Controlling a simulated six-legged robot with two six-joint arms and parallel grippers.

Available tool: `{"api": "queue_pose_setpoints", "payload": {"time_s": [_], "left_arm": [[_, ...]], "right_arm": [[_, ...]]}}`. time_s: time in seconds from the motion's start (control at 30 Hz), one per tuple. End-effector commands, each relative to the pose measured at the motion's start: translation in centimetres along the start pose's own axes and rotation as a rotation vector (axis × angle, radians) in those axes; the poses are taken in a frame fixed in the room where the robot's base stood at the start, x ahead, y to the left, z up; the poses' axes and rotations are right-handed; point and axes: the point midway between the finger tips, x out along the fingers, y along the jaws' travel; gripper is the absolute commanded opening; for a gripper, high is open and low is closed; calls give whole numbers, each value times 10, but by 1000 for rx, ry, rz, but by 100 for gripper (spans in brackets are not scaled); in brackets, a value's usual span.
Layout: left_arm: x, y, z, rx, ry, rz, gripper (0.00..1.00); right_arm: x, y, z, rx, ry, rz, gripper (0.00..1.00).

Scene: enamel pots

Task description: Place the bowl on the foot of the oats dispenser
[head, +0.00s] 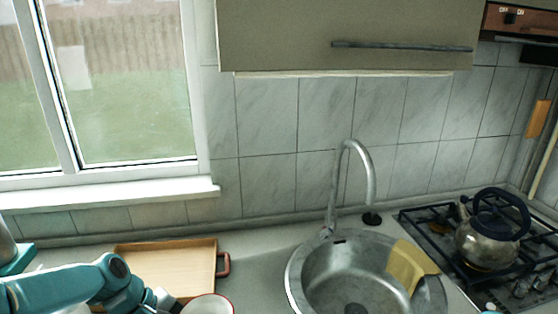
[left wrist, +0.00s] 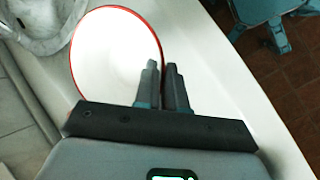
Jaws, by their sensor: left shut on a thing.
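The bowl (head: 208,306), white with a red rim, shows at the bottom edge of the head view, partly cut off. In the left wrist view the bowl (left wrist: 112,55) fills the upper middle. My left gripper (left wrist: 163,68) is shut on the bowl's rim, its fingers close together at the near right side. In the head view the left gripper (head: 160,298) is at the bowl's left side. A grey body on a teal base (head: 18,261), cut off at the left edge, may be the oats dispenser and its foot.
A wooden tray (head: 170,259) with a red handle lies on the counter behind my left arm. A round sink (head: 300,272) with a tap and a yellow cloth (head: 410,265) is to the right. A kettle (head: 484,246) stands on the hob. Bare counter lies between tray and sink.

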Motion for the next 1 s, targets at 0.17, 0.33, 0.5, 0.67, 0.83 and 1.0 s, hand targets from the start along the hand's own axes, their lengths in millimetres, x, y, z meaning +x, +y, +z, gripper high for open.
{"api": "queue_pose_setpoints", "payload": {"time_s": [0.17, 0.33, 0.5, 0.67, 0.83, 1.0], "left_arm": [[50, 0, 0, 351, -164, -146, 0], [44, -4, -4, 588, -268, -242, 0], [42, -8, -2, 684, -313, -282, 0], [41, -8, -2, 685, -314, -282, 0], [41, -9, -2, 666, -302, -276, 0], [42, -7, -3, 585, -260, -244, 0]], "right_arm": [[0, 0, 0, 0, 0, 0, 43], [0, 0, 0, 0, 0, 0, 43], [0, 0, 0, 0, 0, 0, 43], [0, 0, 0, 0, 0, 0, 43], [0, 0, 0, 0, 0, 0, 43], [0, 0, 0, 0, 0, 0, 43]]}}
